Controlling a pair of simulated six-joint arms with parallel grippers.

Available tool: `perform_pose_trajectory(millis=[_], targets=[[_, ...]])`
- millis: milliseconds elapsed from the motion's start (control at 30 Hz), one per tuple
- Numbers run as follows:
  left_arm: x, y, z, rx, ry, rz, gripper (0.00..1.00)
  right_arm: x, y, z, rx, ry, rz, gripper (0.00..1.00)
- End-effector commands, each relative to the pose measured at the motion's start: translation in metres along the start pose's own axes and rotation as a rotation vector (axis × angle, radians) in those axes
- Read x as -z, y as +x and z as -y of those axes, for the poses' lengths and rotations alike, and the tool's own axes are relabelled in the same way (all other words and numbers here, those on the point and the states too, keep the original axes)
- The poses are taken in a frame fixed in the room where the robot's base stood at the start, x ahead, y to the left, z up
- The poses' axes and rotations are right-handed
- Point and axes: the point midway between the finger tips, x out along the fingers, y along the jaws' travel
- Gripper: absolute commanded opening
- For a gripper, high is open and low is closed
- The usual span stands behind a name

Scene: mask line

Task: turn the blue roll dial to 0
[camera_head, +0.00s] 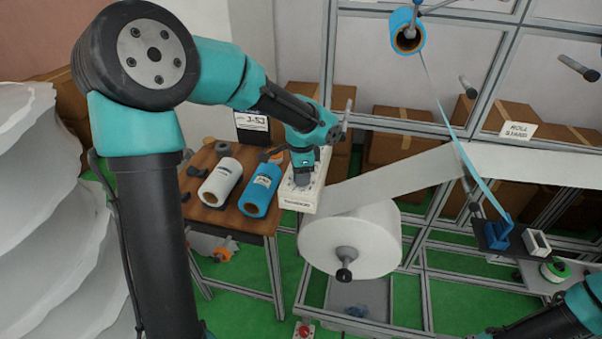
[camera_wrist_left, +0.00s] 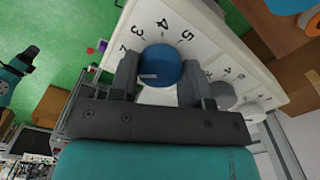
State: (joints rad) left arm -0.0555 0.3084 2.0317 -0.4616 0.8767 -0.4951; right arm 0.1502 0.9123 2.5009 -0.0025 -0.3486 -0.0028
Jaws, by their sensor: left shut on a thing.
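The blue roll dial (camera_wrist_left: 160,66) is a round blue knob on a white panel (camera_wrist_left: 185,22) with printed numbers in the left wrist view. My left gripper (camera_wrist_left: 160,78) is shut on the dial, one grey finger on each side. In the head view my left gripper (camera_head: 302,176) reaches down onto the white dial box (camera_head: 298,201) and hides the blue dial. My right gripper is not in view.
A grey knob (camera_wrist_left: 222,96) sits farther along the panel. A white roll (camera_head: 221,182) and a blue roll (camera_head: 261,191) lie on the wooden table (camera_head: 205,215) beside the box. A large white roll (camera_head: 350,238) hangs close to the box's right.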

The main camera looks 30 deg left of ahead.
Motion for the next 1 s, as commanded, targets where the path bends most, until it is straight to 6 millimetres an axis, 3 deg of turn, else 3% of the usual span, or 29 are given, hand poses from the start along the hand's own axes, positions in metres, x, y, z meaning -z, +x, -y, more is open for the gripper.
perform_pose_trajectory(millis=[1000], targets=[[0.0001, -0.0006, 0.0003, 0.001, -0.939, -0.001, 0.2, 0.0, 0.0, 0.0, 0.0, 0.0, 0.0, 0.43]])
